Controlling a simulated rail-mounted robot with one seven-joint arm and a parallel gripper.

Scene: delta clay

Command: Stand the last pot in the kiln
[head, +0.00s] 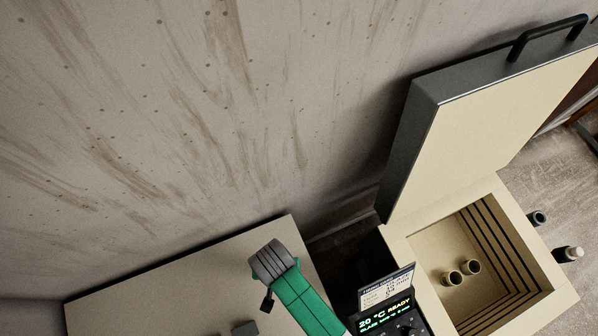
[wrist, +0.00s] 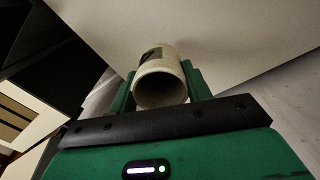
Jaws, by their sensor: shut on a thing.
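In the wrist view a pale cylindrical pot (wrist: 160,72) with a dark patch on its side is held between the green fingers of my gripper (wrist: 160,88). Its open round mouth faces the camera. In the head view the kiln (head: 401,243) stands open at the lower right, its lid (head: 490,120) raised. Two small pots (head: 452,278) stand side by side on its floor, apart from the walls. My gripper and the held pot cannot be made out in the head view, where only part of my green arm shows.
A pale table top (head: 170,285) lies left of the kiln. A control panel (head: 385,312) reading 20 °C READY and an upright card (head: 387,286) stand by the kiln's near left side. Two short cylinders (head: 568,254) project at its right side. The kiln floor around the pots is clear.

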